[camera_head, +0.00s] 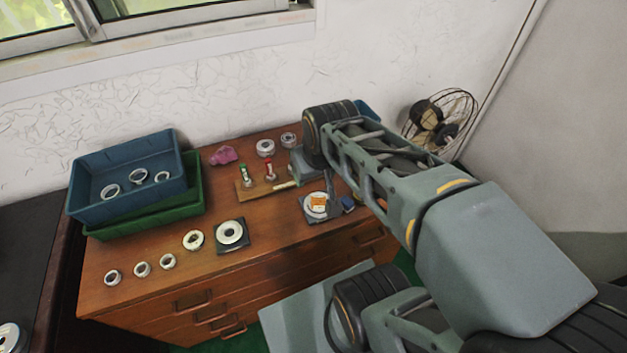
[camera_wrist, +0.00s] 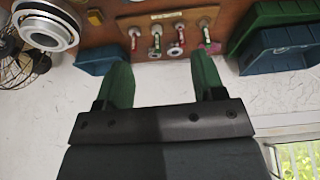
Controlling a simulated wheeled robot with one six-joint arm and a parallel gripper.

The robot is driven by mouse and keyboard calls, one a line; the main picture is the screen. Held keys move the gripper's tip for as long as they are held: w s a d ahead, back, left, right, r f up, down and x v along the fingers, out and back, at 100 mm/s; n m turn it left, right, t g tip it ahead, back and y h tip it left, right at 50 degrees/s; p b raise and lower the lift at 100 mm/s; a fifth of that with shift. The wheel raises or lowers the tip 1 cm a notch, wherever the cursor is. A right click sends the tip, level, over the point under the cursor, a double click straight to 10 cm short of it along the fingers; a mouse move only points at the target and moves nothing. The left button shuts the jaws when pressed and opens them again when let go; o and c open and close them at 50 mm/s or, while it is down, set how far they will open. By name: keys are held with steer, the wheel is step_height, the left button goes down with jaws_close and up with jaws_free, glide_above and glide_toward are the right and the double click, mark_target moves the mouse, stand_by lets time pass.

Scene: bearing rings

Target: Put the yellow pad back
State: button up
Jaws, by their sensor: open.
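A small yellow block, seemingly the yellow pad (camera_wrist: 95,17), lies on the wooden top in the wrist view, between a large pale ring (camera_wrist: 45,28) and the wooden board (camera_wrist: 192,43). In the head view my arm hides the fingertips and part of the cabinet top.
A blue bin (camera_head: 130,170) with several rings sits in a green bin (camera_head: 195,200) at left. Several rings and a dark plate (camera_head: 233,248) stand along the front. The board (camera_head: 244,195) and a pink item (camera_head: 222,155) are behind. A fan (camera_head: 440,125) is at right.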

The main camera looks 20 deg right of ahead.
steer(key=s, duration=0.1)
steer(key=s+a, duration=0.1)
steer(key=shift+s+a, duration=0.2)
steer(key=shift+s, duration=0.1)
steer(key=shift+c, duration=0.4)
stand_by(1.0)
